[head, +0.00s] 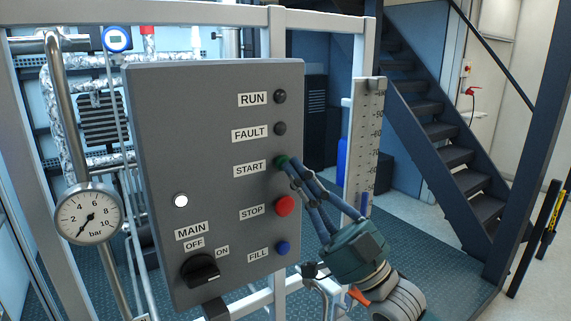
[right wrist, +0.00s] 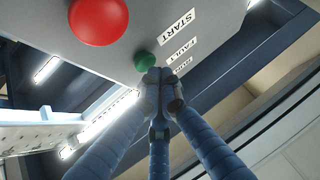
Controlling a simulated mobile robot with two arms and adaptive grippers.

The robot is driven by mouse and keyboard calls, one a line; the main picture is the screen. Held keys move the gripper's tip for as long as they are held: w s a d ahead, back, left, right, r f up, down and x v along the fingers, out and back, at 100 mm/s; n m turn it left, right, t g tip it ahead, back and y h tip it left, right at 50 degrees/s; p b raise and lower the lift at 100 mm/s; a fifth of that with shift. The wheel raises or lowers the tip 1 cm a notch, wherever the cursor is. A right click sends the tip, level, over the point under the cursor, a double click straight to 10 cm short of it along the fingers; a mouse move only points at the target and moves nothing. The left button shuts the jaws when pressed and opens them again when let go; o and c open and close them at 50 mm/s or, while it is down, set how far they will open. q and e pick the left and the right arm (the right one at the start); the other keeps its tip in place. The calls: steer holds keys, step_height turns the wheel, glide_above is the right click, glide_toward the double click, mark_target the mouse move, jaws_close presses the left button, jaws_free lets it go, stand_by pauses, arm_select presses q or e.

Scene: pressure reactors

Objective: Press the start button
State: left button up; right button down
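The green start button (head: 281,160) is on the grey control panel (head: 215,120), right of the START label. It also shows in the right wrist view (right wrist: 145,62), below the red stop button (right wrist: 98,20) there. My right gripper (head: 289,164) has its blue fingers drawn together, with nothing held. Its fingertips are at the start button and partly cover it in the head view. In the right wrist view the fingertips (right wrist: 162,82) are right beside the button's edge; I cannot tell whether they touch it or whether it is pressed in. My left gripper is not in view.
The red stop button (head: 285,206) and blue fill button (head: 282,248) are below the start button. The RUN lamp (head: 280,97) and FAULT lamp (head: 280,129) look dark. A white lamp (head: 181,201) is above the black main switch (head: 201,270). A pressure gauge (head: 89,215) hangs left.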

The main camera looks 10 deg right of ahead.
steer(key=shift+w+a, duration=0.15)
steer(key=shift+w, duration=0.25)
stand_by(0.3)
steer(key=shift+s, duration=0.1)
steer(key=shift+s+d, duration=0.25)
steer(key=shift+s, duration=0.5)
steer(key=shift+s+d, duration=0.3)
steer(key=shift+s, duration=0.45)
steer(key=shift+s+d, duration=0.25)
steer(key=shift+s, duration=0.55)
steer(key=shift+s+d, duration=0.3)
steer(key=shift+s, duration=0.45)
